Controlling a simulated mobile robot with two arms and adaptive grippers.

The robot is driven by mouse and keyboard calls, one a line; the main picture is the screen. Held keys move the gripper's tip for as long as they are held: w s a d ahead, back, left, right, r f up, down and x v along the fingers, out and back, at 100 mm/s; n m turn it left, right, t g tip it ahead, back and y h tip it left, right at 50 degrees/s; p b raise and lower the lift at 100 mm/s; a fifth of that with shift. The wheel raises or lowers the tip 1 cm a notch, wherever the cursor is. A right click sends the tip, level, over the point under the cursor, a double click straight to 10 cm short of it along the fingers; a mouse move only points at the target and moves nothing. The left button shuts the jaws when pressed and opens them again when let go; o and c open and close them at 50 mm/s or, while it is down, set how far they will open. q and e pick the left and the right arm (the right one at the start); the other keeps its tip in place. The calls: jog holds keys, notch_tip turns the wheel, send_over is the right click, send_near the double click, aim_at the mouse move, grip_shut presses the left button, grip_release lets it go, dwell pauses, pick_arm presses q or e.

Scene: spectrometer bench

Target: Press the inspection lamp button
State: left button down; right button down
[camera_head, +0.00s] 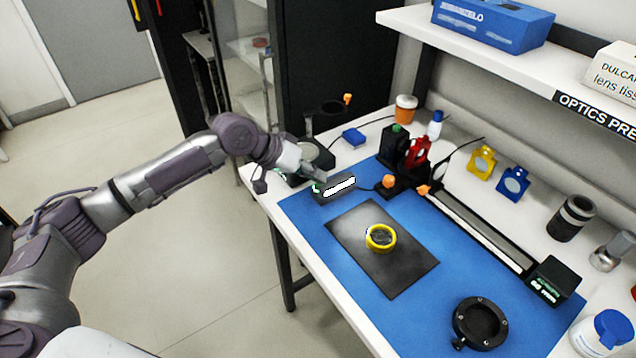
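A small dark block with a bright white strip on top (341,187), which looks like the inspection lamp, sits at the far left corner of the blue mat (310,225). A small green spot (316,188) shows at its left end; I cannot tell whether it is the button. My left gripper (318,174) reaches in from the left, with its fingertips just above or at the block's left end. I cannot tell whether they touch it. The fingers are too small to tell open from shut. My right gripper is out of view.
A black plate (395,270) with a yellow ring (380,238) lies mid-mat. A black ring mount (480,322) is near the front. A rail (480,230) with red and black holders (418,152) runs along the right. A dark round-topped device (312,156) stands behind my gripper.

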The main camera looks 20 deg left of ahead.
aim_at(317, 185)
pick_arm(q)
jog(key=shift+s+f, duration=0.2)
jog(key=shift+f, duration=0.35)
jog(key=shift+s+f, duration=0.2)
jog(key=shift+f, duration=0.3)
jog(key=shift+r+p, duration=0.3)
jog(key=shift+p, duration=0.15)
jog(key=shift+d+p, duration=0.15)
jog(key=shift+p, duration=0.15)
jog(key=r+p, duration=0.6)
jog(key=shift+w+r+p, duration=0.25)
jog(key=shift+p, duration=0.1)
jog(key=shift+r, duration=0.1)
jog(key=shift+w, duration=0.1)
dwell(0.7)
